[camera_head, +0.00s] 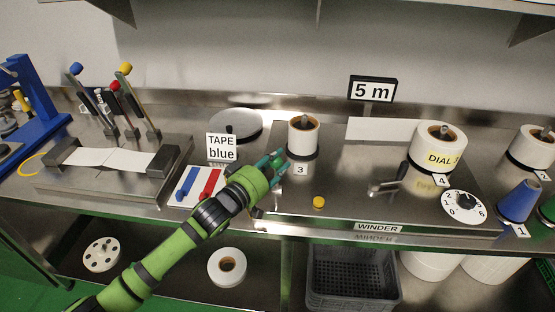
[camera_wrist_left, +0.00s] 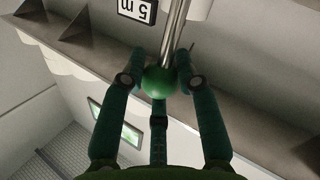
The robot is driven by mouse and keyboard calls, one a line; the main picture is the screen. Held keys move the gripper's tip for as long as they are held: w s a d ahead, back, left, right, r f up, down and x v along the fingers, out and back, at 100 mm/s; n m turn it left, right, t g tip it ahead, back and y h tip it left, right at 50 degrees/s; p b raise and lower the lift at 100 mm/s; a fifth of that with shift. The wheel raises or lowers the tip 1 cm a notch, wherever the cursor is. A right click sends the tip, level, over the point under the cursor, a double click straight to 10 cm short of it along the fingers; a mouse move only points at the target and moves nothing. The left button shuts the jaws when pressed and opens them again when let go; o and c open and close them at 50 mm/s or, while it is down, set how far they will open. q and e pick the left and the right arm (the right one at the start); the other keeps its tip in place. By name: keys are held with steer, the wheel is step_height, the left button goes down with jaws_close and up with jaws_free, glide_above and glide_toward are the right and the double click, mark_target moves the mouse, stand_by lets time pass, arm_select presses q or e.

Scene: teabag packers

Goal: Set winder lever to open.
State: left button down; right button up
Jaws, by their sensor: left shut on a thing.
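My left gripper (camera_head: 268,172) is at the left side of the winder plate (camera_head: 345,185), near the white roll marked 3. In the left wrist view its fingers (camera_wrist_left: 160,80) are closed around a green ball knob (camera_wrist_left: 159,82). A shiny metal rod (camera_wrist_left: 175,35) runs from the knob, so it looks like a lever. In the head view the fingers and arm hide the knob and most of its rod, so I cannot tell its setting. The WINDER label (camera_head: 377,227) is on the front edge. My right gripper is in neither view.
A roll (camera_head: 303,138) stands just behind my left gripper. A yellow ball (camera_head: 318,202) and a metal crank (camera_head: 390,187) are to its right. The TAPE blue sign (camera_head: 221,147) and blue and red switches (camera_head: 198,186) are at its left. A dial (camera_head: 464,207) sits far right.

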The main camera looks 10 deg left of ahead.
arm_select(q)
steer(key=s+t+b, duration=0.1)
steer(key=b, duration=0.1)
steer(key=s+f+m+t+h+b, duration=0.1)
steer(key=b, duration=0.1)
steer(key=shift+s+d, duration=0.15)
steer(key=shift+s, duration=0.25)
steer(key=shift+s+m+t+h+b, duration=0.4)
steer(key=shift+s+m+h+b, duration=0.15)
steer(key=shift+b, duration=0.25)
steer(key=c, duration=0.9)
jaws_free()
steer(key=shift+s+f, duration=0.1)
steer(key=v, duration=1.1)
steer(key=shift+s, duration=0.4)
